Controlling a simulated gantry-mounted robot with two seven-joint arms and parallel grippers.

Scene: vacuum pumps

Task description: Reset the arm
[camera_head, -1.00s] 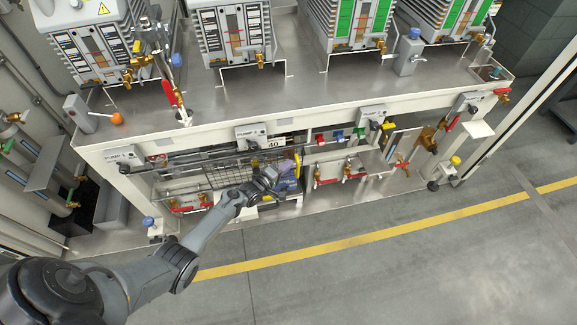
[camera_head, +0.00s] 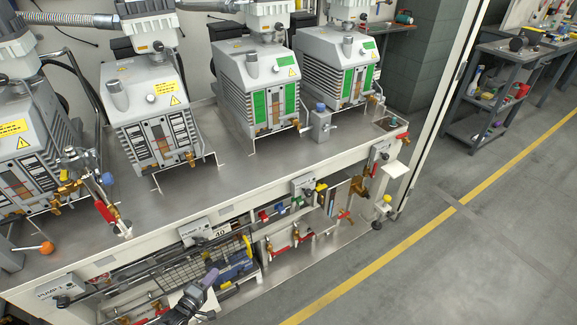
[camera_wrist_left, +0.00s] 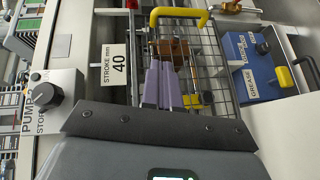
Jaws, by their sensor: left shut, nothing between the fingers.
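My left gripper (camera_head: 211,275) is at the bottom of the head view, in front of the wire basket (camera_head: 178,271) under the bench. In the left wrist view its two purple fingers (camera_wrist_left: 160,84) are together with nothing between them. The wire basket (camera_wrist_left: 205,52) with its yellow handle (camera_wrist_left: 180,13) lies beyond the fingertips. Whether the fingers touch the basket is hard to tell. My right gripper is not in view.
The metal bench (camera_head: 262,178) carries several grey pumps. A "STROKE mm 40" label (camera_wrist_left: 114,64) and a pump knob box (camera_wrist_left: 55,92) are close to my left gripper. A blue grease box (camera_wrist_left: 254,66) is right of the basket. The floor (camera_head: 420,275) at right is clear.

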